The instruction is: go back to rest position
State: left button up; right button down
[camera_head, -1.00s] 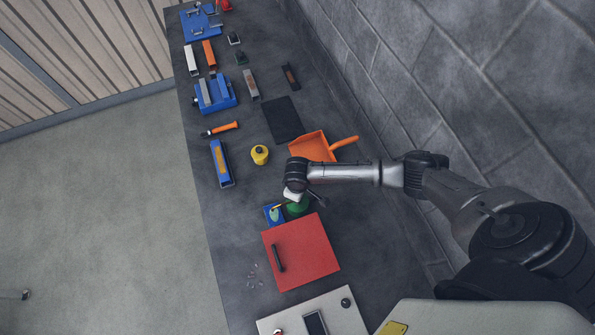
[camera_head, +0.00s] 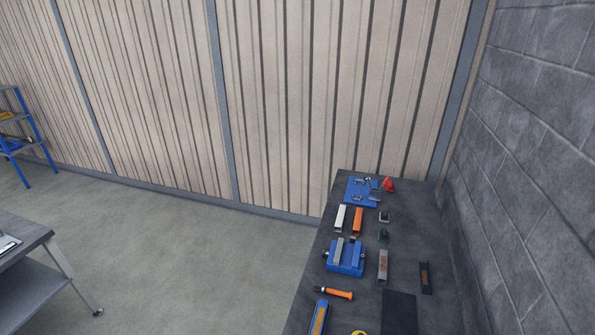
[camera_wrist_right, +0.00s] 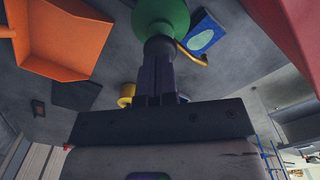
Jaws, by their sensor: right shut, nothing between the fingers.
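My right gripper (camera_wrist_right: 158,72) shows in the right wrist view with its dark fingers together and nothing held between them. A green round object (camera_wrist_right: 165,14) with a dark grey end lies just beyond the fingertips; whether they touch it I cannot tell. A blue pad (camera_wrist_right: 203,38) and a thin yellow bent piece (camera_wrist_right: 192,56) are beside it. Neither gripper shows in the head view, and the left gripper is in no view.
An orange dustpan (camera_wrist_right: 70,40), a yellow object (camera_wrist_right: 127,93) and a red surface (camera_wrist_right: 290,25) surround the right gripper. The head view shows the bench (camera_head: 322,262) with a blue vise (camera_head: 345,257) and an orange-handled tool (camera_head: 335,292), along a block wall (camera_head: 535,150).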

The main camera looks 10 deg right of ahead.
jog(key=shift+d+n+h, duration=0.3)
jog(key=shift+d+n, duration=0.1)
jog(key=w+a+r+n+t, duration=0.15)
jog(key=a+r+t, duration=0.25)
jog(key=r, duration=0.7)
jog(key=w+a+r+n+t, duration=0.1)
jog(key=w+a+r+t, duration=0.15)
jog(key=r, duration=0.85)
jog(key=s+d+r+m+t, duration=0.15)
jog(key=s+m, duration=0.25)
jog(key=s, duration=0.5)
jog(key=s+f+m+g, duration=0.1)
jog(key=s+f+g, duration=0.1)
jog(key=s+f, duration=0.2)
jog(key=s+f+m+g, duration=0.1)
jog(key=s+f, duration=0.3)
jog(key=s, duration=0.6)
jog(key=shift+s+g+y+p, duration=0.15)
jog(key=shift+g+y+p, duration=0.2)
jog(key=shift+g, duration=0.35)
jog(key=shift+d+f, duration=0.15)
